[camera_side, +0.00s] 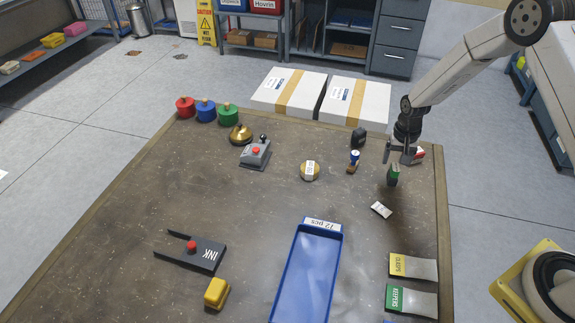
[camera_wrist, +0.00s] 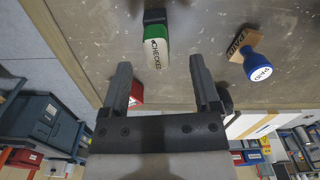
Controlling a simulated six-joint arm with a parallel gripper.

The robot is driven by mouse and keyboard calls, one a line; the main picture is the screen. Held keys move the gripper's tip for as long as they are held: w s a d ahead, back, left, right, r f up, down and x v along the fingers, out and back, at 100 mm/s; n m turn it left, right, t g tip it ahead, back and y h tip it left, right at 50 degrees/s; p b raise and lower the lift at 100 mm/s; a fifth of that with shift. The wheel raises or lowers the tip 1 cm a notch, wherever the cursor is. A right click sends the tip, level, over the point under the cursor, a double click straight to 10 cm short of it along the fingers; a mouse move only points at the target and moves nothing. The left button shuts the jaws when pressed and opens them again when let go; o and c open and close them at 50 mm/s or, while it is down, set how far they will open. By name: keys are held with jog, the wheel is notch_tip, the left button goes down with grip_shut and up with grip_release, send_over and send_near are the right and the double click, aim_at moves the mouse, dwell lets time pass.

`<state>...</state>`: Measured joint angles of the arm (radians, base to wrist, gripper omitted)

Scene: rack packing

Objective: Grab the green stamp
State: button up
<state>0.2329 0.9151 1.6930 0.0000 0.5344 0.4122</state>
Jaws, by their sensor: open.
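The green stamp (camera_side: 393,174) stands on the table near its right edge. In the wrist view the green stamp (camera_wrist: 156,46) shows a white label reading CHECKED and a dark end. My gripper (camera_side: 398,152) is just behind and above it in the side view. In the wrist view my gripper (camera_wrist: 158,66) has its two fingers spread apart with nothing between them, and the stamp lies just beyond the fingertips, roughly in line with the gap. Contact is not visible.
A blue-handled PAID stamp (camera_wrist: 258,66) stands close by on one side. A red object (camera_side: 418,155) is close by on the other. A blue tray (camera_side: 279,290) and INK pad holder (camera_side: 205,254) are further forward.

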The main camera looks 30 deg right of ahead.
aim_at(394, 174)
jog(key=shift+f, duration=0.6)
jog(key=shift+f, duration=0.1)
jog(key=shift+s+d+f, duration=0.1)
jog(key=shift+s+f, duration=0.05)
jog(key=shift+f, duration=2.3)
grip_shut()
